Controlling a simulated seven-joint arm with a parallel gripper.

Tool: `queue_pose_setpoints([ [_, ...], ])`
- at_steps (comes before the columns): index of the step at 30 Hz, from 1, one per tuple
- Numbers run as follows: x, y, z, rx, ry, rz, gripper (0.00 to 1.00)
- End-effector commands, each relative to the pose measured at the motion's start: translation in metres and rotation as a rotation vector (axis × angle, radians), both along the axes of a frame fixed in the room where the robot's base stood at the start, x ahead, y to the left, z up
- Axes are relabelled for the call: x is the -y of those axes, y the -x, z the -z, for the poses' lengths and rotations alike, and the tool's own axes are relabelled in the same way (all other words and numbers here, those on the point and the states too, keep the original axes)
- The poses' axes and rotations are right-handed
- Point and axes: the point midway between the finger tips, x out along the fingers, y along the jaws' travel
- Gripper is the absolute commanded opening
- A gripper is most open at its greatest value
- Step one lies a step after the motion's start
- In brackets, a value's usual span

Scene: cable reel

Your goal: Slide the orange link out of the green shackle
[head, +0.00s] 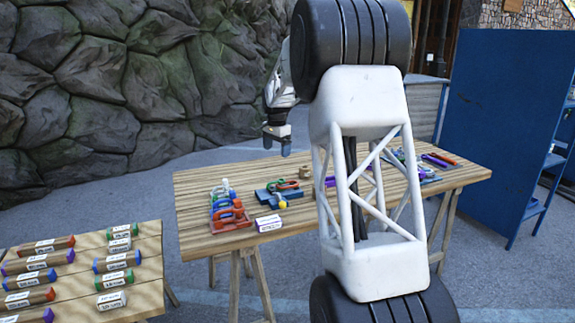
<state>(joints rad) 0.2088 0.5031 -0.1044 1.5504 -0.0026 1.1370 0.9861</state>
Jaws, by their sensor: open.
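A small green piece that looks like the green shackle (284,185) lies near the middle of the wooden table, beside a dark blue block. A small orange-red part, likely the orange link (304,172), shows close to its right end. They are too small to tell whether the link is through the shackle. My gripper (277,146) is open and empty, pointing down above the table's back edge, behind the shackle and clear of it. My own arm link hides the middle right of the table.
Blue, red and other coloured clamp-like tools (230,215) and a white labelled box (268,223) stand left of and in front of the shackle. More tools (438,160) lie at the right. A lower table (140,246) holds several labelled tubes. A stone wall (130,80) rises behind.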

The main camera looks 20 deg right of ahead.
Motion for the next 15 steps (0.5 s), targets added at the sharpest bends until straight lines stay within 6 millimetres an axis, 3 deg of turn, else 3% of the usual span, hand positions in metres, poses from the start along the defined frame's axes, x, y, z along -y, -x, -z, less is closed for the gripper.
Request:
queue_pose_setpoints([
  [15, 0.058, -0.089, 0.073, -0.03, -0.015, 0.206, 0.9],
])
